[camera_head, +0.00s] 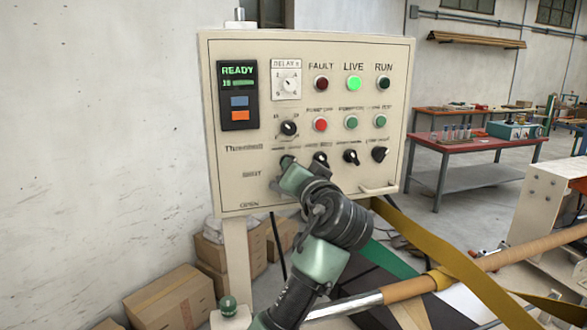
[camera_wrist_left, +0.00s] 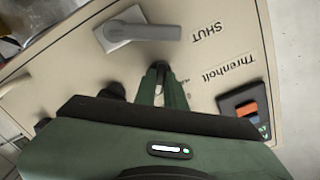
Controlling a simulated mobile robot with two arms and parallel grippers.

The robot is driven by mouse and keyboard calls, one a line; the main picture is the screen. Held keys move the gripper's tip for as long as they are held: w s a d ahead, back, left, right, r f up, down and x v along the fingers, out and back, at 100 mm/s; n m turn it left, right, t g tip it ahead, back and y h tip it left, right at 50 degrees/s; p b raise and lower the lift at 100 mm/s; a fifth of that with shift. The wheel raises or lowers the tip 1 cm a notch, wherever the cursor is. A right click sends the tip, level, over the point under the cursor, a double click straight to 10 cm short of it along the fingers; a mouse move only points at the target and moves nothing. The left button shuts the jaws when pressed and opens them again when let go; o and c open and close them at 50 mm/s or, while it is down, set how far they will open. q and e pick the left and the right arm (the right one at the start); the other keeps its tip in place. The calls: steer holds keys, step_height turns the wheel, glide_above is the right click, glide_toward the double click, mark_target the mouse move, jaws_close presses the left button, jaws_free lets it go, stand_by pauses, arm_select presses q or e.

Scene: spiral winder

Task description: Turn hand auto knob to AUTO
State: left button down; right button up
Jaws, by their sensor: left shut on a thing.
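The cream control panel (camera_head: 330,185) fills the middle of the head view, with a lower row of black selector knobs. My left gripper (camera_head: 286,165) is at the leftmost knob of that row and mostly covers it. In the left wrist view, the green fingers (camera_wrist_left: 161,82) are shut on a small black knob (camera_wrist_left: 160,66) against the panel face. The knob's pointer direction and its label are too hidden and small to read. The neighbouring black knob (camera_head: 320,159) is just right of the gripper. My right gripper is not in view.
A grey lever (camera_wrist_left: 140,32) beside the SHUT label is close to the fingers in the wrist view. More knobs (camera_head: 351,156) and a panel handle (camera_head: 379,190) are to the right. Cardboard boxes (camera_head: 170,298) and a roller (camera_head: 405,289) are below.

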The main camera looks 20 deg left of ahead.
arm_select(q)
steer(key=c, duration=1.5)
jaws_free()
steer(key=b+v, duration=0.3)
steer(key=v, duration=0.4)
steer(key=shift+s+d+b, duration=0.15)
steer(key=shift+s+b, duration=0.1)
steer(key=shift+b, duration=0.05)
steer(key=shift+f, duration=0.1)
